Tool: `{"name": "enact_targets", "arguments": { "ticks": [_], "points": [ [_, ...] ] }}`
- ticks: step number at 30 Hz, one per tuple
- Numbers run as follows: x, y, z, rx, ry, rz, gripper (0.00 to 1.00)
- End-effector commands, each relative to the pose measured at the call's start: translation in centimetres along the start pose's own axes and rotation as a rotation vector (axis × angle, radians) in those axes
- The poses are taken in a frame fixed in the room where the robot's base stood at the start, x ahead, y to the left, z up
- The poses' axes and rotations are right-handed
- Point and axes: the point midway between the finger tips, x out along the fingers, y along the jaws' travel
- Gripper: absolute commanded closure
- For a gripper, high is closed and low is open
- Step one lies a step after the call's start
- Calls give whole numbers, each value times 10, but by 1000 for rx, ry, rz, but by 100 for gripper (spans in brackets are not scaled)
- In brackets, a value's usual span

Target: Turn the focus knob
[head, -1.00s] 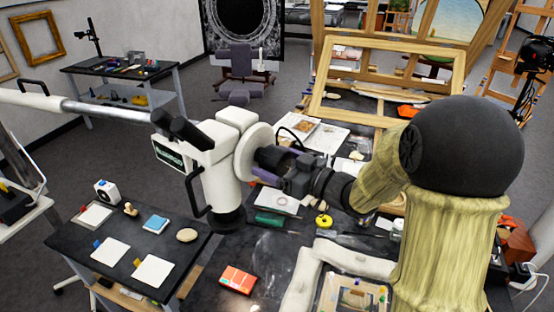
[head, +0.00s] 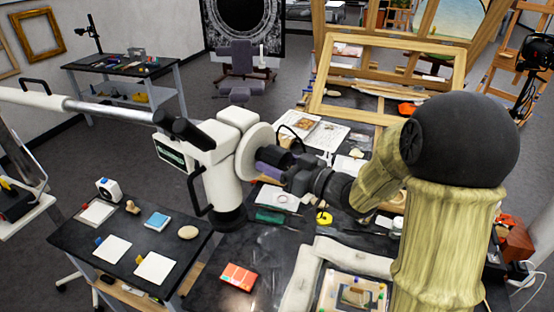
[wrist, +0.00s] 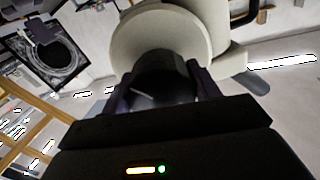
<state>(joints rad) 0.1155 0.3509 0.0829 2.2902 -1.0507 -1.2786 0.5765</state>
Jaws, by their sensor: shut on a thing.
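The white microscope (head: 220,160) stands at the middle of the head view on its long horizontal arm. A pale round disc (head: 256,150) is on its right side, and the dark focus knob (head: 275,156) sticks out from it. In the wrist view the black knob (wrist: 160,75) sits between my two purple fingers, in front of the cream disc (wrist: 160,38). My gripper (head: 268,162) is shut on the knob from the right. The knob's far side and the finger contact are partly hidden.
The dark worktable (head: 240,250) below holds an orange box (head: 238,277), a yellow tape roll (head: 324,217) and papers. A small side table (head: 195,250) with cards stands at left. A padded support (head: 298,287) with a small painting lies beneath my arm.

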Motion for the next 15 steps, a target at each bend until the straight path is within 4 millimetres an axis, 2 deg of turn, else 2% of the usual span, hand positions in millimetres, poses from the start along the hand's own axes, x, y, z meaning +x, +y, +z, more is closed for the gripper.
{"name": "enact_targets", "arguments": {
  "ticks": [15],
  "points": [
    [0, -1, -2, 319, 1, 3, 62]
  ]
}}
